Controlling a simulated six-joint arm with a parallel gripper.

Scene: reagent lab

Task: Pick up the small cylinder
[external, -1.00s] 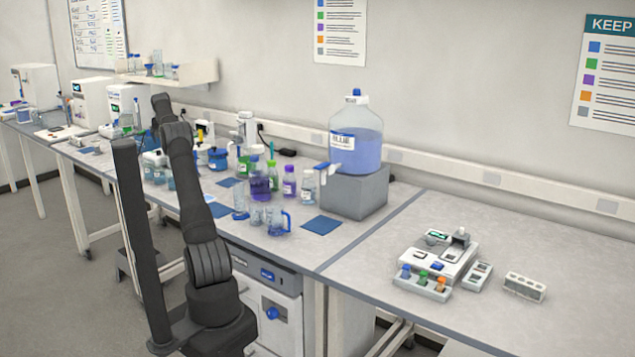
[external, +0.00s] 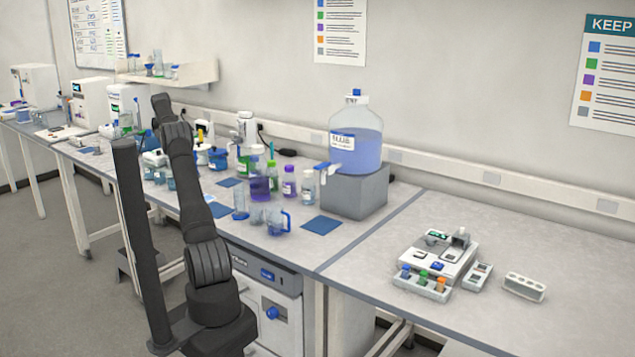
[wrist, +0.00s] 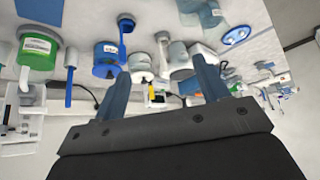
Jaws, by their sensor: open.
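My gripper (wrist: 165,62) is open in the wrist view, its two blue-grey fingers apart with nothing held between them. Clear vessels stand beyond the fingertips, one with a label (wrist: 140,62) and one to its right (wrist: 178,58). I cannot tell whether either is the small cylinder. A slim clear cylinder with a blue base (external: 240,204) stands upright on the bench in the external view, to the right of my arm. In the external view my gripper is not clearly visible behind my arm.
A blue container (wrist: 107,58) stands near the left finger, and a green-labelled bottle (wrist: 38,55) is farther left. A large blue carboy (external: 356,140) stands right.

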